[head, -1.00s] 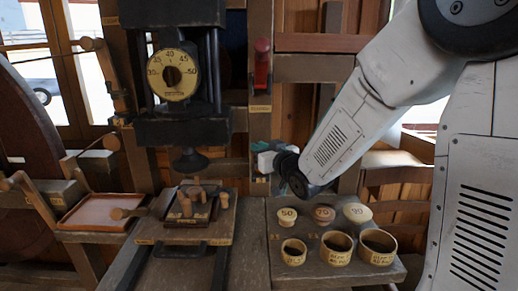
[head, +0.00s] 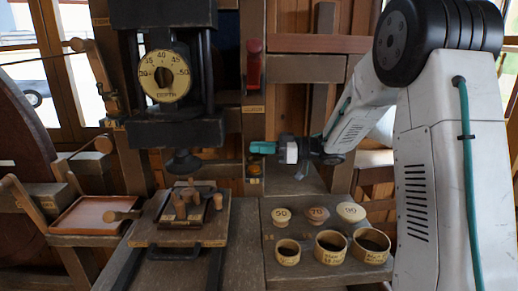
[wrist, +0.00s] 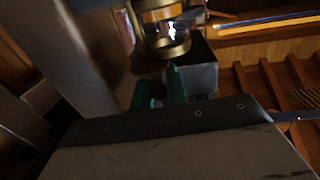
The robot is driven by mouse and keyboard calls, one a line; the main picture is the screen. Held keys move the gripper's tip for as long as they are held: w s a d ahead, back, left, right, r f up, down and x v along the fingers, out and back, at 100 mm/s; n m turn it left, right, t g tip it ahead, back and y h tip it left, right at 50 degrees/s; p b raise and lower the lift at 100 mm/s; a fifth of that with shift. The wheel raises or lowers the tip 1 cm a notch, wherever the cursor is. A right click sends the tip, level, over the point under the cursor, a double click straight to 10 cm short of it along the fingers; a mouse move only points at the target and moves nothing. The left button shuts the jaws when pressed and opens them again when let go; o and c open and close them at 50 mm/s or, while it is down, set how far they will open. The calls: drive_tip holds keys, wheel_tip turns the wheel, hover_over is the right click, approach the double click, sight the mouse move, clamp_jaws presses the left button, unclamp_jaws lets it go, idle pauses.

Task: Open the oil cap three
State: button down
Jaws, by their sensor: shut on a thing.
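A small oil cup (head: 254,168) with brass parts sits on the wooden post beside the press, just below my gripper. In the wrist view the oil cup (wrist: 165,32) shows brass rings around a clear glass section. My gripper (head: 262,148) has teal fingers and reaches in from the right at the post. In the wrist view the teal fingers (wrist: 160,88) are shut on the dark brass oil cap (wrist: 151,70) at the end of the cup. The fingers hide most of the cap. I cannot read any number on it.
A black press with a round depth dial (head: 165,75) stands left of my gripper. A red handle (head: 253,66) is above on the post. A shallow tray (head: 92,214) is at left.

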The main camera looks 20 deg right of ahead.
drive_tip(key=shift+w+d+n+g+y, duration=0.15)
drive_tip(key=shift+n+g+y, duration=0.45)
drive_tip(key=shift+n+g, duration=0.9)
drive_tip(key=shift+g, duration=0.4)
drive_tip(key=c, duration=1.4)
unclamp_jaws()
